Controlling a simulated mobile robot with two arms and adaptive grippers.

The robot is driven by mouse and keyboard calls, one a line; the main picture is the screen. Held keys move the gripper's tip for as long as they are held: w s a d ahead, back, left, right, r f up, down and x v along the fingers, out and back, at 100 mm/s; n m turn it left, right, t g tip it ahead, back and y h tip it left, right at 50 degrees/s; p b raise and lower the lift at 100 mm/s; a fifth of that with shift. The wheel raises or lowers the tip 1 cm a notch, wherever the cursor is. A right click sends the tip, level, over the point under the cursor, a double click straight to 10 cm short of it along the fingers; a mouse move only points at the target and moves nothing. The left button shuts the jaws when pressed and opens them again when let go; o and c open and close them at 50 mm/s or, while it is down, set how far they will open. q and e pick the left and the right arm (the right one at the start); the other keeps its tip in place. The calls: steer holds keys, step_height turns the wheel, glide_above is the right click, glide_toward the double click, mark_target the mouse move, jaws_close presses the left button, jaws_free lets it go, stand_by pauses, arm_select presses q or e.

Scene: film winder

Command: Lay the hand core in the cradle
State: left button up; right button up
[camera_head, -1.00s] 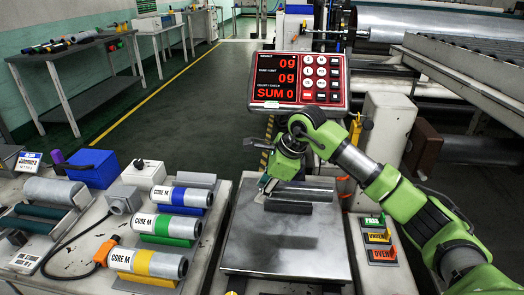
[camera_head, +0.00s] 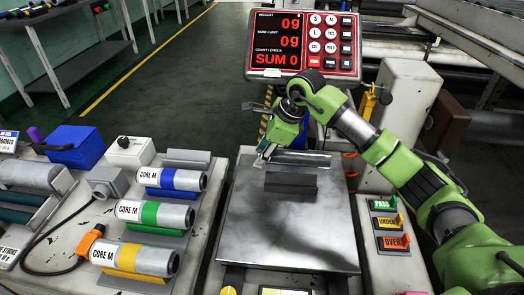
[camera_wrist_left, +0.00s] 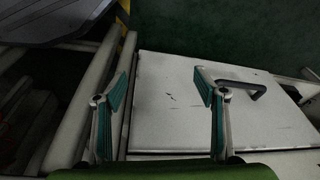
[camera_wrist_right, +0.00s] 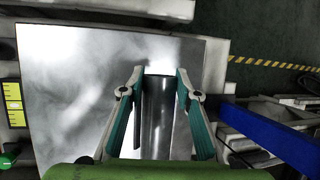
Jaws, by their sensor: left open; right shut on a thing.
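The hand core is a smooth dark-grey cylinder (camera_wrist_right: 157,112), between the fingers of my right gripper (camera_wrist_right: 160,77) in the right wrist view. In the head view my right gripper (camera_head: 265,156) is shut on the core (camera_head: 303,158) over the back of the steel plate. The cradle (camera_head: 290,183) is a dark grey block directly in front of and below the core in the head view. I cannot tell whether the core touches it. My left gripper (camera_wrist_left: 163,88) is open and empty in the left wrist view, out of the head view.
The steel plate (camera_head: 285,235) lies under the cradle, mostly bare. Behind it stands a red display unit (camera_head: 303,45) reading 0g. Several labelled cores, with blue (camera_head: 180,179), green (camera_head: 150,213) and yellow (camera_head: 127,258) bands, lie at the left. PASS, UNDER and OVER tags (camera_head: 388,222) sit at the right.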

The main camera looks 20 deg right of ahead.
step_height(320, 180, down, 3)
steer(key=shift+r+b, duration=0.2)
steer(key=shift+b, duration=0.6)
step_height(320, 180, down, 4)
steer(key=b, duration=0.2)
steer(key=shift+r+b, duration=0.2)
steer(key=shift+b, duration=0.1)
steer(key=shift+f+b, duration=0.35)
steer(key=shift+f, duration=0.3)
arm_select(q)
step_height(320, 180, up, 8)
steer(key=t, duration=0.1)
steer(key=shift+r, duration=0.25)
steer(key=shift+w, duration=0.1)
arm_select(e)
steer(key=o, duration=1.2)
steer(key=shift+o, duration=0.2)
